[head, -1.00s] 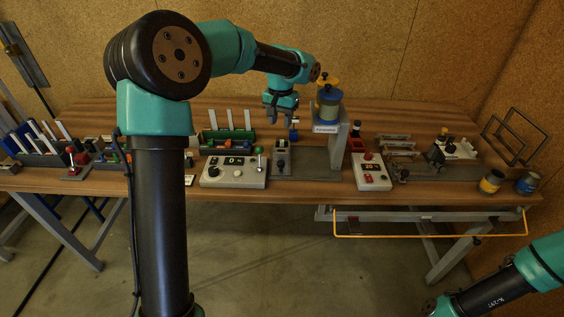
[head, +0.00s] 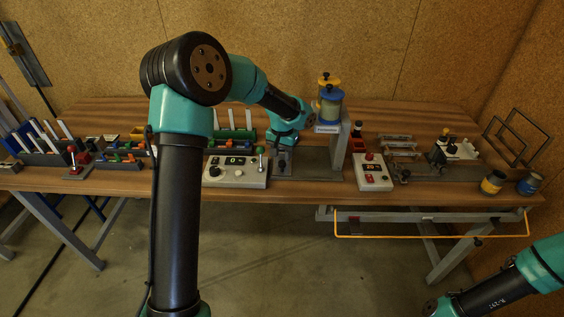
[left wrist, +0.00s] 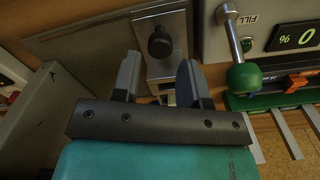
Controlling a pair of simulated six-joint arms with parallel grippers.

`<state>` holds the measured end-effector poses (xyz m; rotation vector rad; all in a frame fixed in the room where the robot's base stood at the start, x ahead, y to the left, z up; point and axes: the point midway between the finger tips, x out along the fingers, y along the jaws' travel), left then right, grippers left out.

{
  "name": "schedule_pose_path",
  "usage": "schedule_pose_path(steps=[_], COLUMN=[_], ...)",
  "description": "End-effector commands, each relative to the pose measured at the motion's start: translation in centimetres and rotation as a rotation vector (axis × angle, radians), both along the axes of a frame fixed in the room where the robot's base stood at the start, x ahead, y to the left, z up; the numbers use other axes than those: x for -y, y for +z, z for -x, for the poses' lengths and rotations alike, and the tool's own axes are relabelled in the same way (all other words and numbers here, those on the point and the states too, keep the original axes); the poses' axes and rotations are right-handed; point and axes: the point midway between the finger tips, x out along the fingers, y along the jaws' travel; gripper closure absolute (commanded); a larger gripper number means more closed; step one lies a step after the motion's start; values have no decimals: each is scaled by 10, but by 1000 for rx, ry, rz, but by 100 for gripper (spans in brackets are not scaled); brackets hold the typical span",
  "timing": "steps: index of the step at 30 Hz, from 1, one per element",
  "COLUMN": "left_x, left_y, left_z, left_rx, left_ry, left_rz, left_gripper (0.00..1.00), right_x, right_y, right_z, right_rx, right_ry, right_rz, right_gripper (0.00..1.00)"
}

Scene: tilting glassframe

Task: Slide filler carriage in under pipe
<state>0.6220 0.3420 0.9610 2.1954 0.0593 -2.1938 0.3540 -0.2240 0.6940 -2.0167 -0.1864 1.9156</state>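The filler carriage (left wrist: 165,62) is a grey metal block with a black round knob (left wrist: 159,42) on top, seen in the left wrist view. In the head view its base plate (head: 300,169) lies beside the filler stand, and my left wrist largely covers the carriage. My left gripper (left wrist: 158,78) is open over the carriage, its fingers on either side of the line to the knob; contact cannot be told. The filler stand (head: 338,150) carries yellow- and blue-topped canisters (head: 330,108). The pipe cannot be made out.
A control box (head: 235,172) with a green-knobbed lever (left wrist: 240,76) and a display reading 0 stands left of the carriage. A second box (head: 373,173) with red buttons stands right of the stand. Racks and small parts fill the left of the table.

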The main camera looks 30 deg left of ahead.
Motion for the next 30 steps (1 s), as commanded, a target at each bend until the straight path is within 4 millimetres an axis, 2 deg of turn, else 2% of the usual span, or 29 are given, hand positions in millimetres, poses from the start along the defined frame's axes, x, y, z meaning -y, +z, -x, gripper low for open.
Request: schedule_pose_path(steps=[3, 7, 19, 30], left_x=[0, 0, 0, 0], left_y=[-20, -33, -40, -40], left_z=[1, 0, 0, 0], left_rx=[-3, -2, -1, 0], left_ry=[0, 0, 0, 0], left_rz=[1, 0, 1, 1], left_gripper=[60, 60, 60, 95], right_x=[0, 0, 0, 0], right_y=[0, 0, 0, 0], right_z=[0, 0, 0, 0], right_rx=[0, 0, 0, 0], right_ry=[0, 0, 0, 0], right_rz=[0, 0, 0, 0], right_gripper=[57, 57, 57, 57])
